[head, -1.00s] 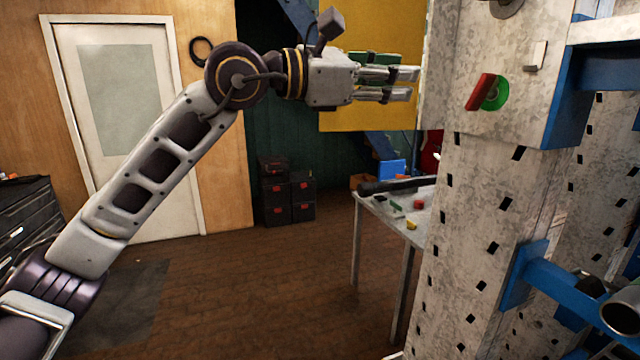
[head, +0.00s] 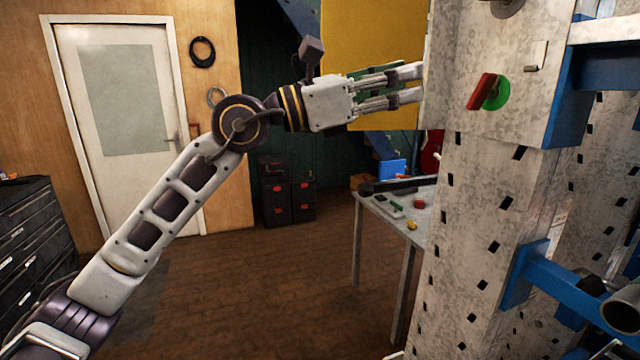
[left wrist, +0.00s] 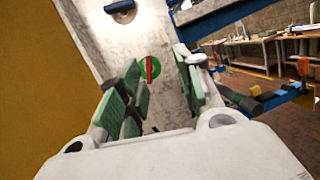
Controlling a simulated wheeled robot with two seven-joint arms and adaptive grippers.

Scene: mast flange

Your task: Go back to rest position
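My left gripper (head: 408,84) is raised at the upper middle of the head view, with its fingers pointing right toward the mast (head: 485,200). The fingers are apart with nothing between them. In the left wrist view the green finger pads (left wrist: 160,92) stand well apart, and the mast face shows beyond them. A red handle on a green disc (head: 488,92) is on the mast, to the right of the fingertips. It also shows between the pads in the left wrist view (left wrist: 150,70). My right gripper is in neither view.
The perforated mast fills the right side, with blue brackets (head: 560,290) on it. A yellow panel (head: 370,35) is behind the gripper. A work table (head: 410,215) with small items stands behind the mast. Black boxes (head: 290,200) and a drawer cabinet (head: 35,240) stand farther left. The floor between is clear.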

